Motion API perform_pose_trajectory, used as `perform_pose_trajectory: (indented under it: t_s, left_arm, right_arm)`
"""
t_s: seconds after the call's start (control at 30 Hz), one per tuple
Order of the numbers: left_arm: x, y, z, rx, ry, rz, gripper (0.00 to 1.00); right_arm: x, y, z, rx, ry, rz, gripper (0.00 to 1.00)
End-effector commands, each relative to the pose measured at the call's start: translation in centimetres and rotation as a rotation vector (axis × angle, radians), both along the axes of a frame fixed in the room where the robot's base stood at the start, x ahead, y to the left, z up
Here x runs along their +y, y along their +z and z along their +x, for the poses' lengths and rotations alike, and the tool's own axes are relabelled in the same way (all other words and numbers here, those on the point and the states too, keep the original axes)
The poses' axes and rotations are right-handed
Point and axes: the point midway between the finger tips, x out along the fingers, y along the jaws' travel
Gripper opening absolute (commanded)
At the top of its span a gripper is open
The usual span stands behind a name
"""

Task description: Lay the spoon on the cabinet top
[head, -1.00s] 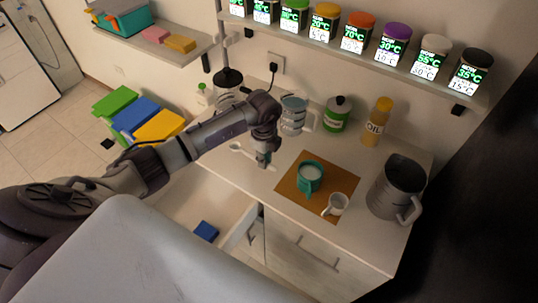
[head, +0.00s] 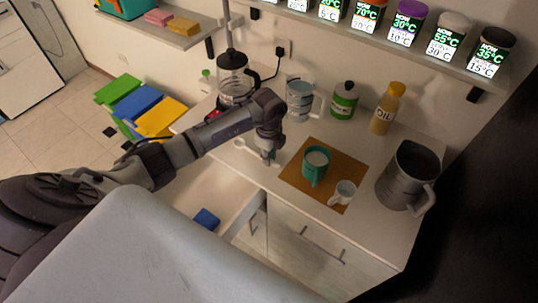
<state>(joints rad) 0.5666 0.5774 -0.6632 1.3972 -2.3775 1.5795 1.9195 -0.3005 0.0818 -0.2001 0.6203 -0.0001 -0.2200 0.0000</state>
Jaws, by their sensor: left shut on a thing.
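My left gripper (head: 269,160) points down over the cabinet top (head: 236,177), left of the brown mat. It is shut on the spoon (head: 241,144), a pale, light-coloured one. The spoon's bowl end sticks out to the left of the fingers. The spoon lies at or just above the cabinet top; I cannot tell whether it touches. The fingers hide part of its handle. My right gripper is not in view.
A teal mug (head: 316,165) and a small white cup (head: 342,192) stand on the brown mat (head: 300,187). An open drawer (head: 245,212) is below.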

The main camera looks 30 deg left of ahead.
Motion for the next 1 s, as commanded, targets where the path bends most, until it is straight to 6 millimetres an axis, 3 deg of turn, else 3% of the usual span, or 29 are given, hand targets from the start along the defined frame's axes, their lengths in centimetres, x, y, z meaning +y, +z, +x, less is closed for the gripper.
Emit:
perform_pose_trajectory:
  t_s: [0.17, 0.2, 0.37, 0.73, 1.0]
  left_arm:
    - [0.0, 0.1, 0.0, 0.0, 0.0, 0.0, 0.0]
    - [0.0, 0.1, 0.0, 0.0, 0.0, 0.0, 0.22]
    - [0.0, 0.1, 0.0, 0.0, 0.0, 0.0, 0.47]
    - [0.0, 0.7, 0.1, -0.002, -0.001, -0.001, 0.47]
    - [0.0, 5.7, 0.1, -0.006, -0.002, 0.001, 0.47]
  right_arm:
    - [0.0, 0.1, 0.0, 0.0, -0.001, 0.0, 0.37]
    - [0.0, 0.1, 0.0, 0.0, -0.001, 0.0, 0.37]
    - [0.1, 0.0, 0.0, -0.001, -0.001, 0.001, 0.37]
    - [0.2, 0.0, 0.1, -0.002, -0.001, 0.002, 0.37]
    - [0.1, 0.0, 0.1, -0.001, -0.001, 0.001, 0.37]
